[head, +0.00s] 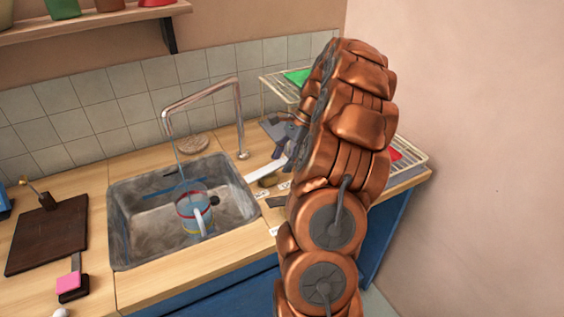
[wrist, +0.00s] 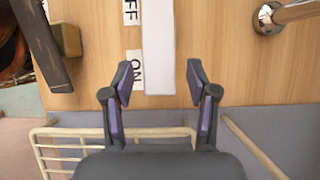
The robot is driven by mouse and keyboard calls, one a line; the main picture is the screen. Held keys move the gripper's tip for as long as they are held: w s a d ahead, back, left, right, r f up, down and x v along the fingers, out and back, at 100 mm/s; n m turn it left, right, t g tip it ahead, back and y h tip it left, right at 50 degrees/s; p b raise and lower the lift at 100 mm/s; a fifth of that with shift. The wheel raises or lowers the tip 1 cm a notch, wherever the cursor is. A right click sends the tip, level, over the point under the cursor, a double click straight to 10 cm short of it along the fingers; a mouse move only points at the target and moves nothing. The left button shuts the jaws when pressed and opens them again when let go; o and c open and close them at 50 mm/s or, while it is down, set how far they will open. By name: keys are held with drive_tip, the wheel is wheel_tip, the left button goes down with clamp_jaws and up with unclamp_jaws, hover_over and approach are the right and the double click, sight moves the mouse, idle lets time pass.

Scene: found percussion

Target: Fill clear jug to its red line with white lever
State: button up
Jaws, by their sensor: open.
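The clear jug (head: 194,213) stands in the sink under the spout, with a red line around it and its handle toward the front. A thin bluish stream (head: 175,152) hangs from the spout down toward the jug. The water level is too small to tell. The white lever (head: 266,170) lies right of the sink; in the wrist view the lever (wrist: 158,45) runs beside the OFF and ON labels. My gripper (wrist: 160,80) is open, with a finger on each side of the lever's near end and gaps on both sides. In the head view my gripper (head: 284,142) is partly hidden by my arm.
The metal tap (head: 239,118) rises behind the sink (head: 126,240). A wire rack (head: 266,92) stands at the back right, partly behind my arm. A dark board (head: 47,238) and a pink-topped item (head: 69,282) lie left of the sink.

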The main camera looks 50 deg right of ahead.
drive_tip(key=v, duration=1.1)
idle(6.9)
